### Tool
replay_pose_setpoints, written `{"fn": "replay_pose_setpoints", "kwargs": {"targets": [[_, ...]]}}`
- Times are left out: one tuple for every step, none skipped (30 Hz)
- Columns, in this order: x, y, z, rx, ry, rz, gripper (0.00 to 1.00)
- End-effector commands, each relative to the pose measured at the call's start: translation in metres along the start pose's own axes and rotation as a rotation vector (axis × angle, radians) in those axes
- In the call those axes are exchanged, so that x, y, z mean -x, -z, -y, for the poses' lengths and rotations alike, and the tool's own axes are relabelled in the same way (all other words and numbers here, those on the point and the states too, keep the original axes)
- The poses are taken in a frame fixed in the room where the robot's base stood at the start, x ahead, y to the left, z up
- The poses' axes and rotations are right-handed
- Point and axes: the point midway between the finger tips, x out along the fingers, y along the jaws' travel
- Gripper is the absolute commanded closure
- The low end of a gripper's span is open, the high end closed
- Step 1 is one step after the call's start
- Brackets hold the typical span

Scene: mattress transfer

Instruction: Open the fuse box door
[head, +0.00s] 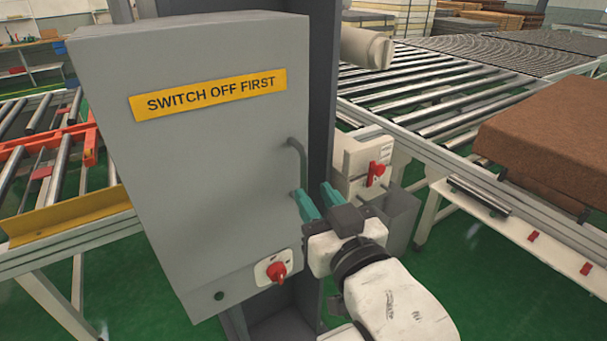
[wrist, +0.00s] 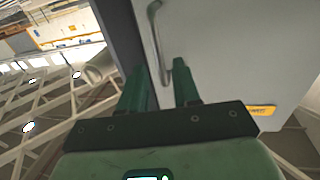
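The grey fuse box door (head: 200,170) fills the left half of the head view and looks shut. It carries a yellow "SWITCH OFF FIRST" label (head: 210,94). A grey bar handle (head: 302,160) stands near its right edge; it also shows in the wrist view (wrist: 155,40). A red rotary switch (head: 276,271) sits on a pale plate at the lower right of the front. My gripper (head: 313,190) is open at the handle's lower end. In the wrist view, the handle's end lies between the fingertips of my gripper (wrist: 160,68); contact cannot be told.
A dark post (head: 321,100) stands right behind the box. A pale unit with a red switch (head: 376,172) is close to the right of my gripper. Roller conveyors (head: 440,90) and a brown mattress-like block (head: 550,135) lie farther right. Green floor shows between.

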Motion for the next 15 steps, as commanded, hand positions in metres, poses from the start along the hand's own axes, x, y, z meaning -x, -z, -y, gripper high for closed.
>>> {"fn": "replay_pose_setpoints", "kwargs": {"targets": [[-0.010, 0.003, 0.000, 0.000, 0.000, 0.000, 0.68], [-0.016, 0.002, 0.000, 0.000, 0.000, 0.001, 0.68], [-0.023, 0.003, 0.000, -0.001, 0.000, 0.000, 0.68], [-0.028, 0.002, 0.000, -0.001, 0.000, 0.001, 0.68], [-0.032, 0.002, 0.000, -0.001, 0.000, 0.001, 0.68], [-0.038, 0.002, 0.000, -0.001, 0.000, 0.001, 0.68], [-0.042, 0.002, 0.000, -0.001, 0.000, 0.001, 0.68], [-0.045, 0.001, 0.000, -0.001, 0.000, 0.001, 0.68], [-0.049, 0.001, 0.000, -0.001, 0.000, 0.001, 0.68], [-0.052, 0.001, 0.000, -0.001, 0.000, 0.002, 0.68], [-0.054, 0.001, 0.000, -0.001, 0.000, 0.001, 0.68], [-0.056, 0.001, 0.000, -0.001, 0.000, 0.001, 0.68], [-0.058, 0.000, 0.000, -0.001, 0.000, 0.001, 0.68], [-0.059, 0.000, 0.000, -0.001, 0.000, 0.001, 0.68], [-0.060, -0.001, 0.000, -0.001, 0.000, 0.001, 0.68]]}}
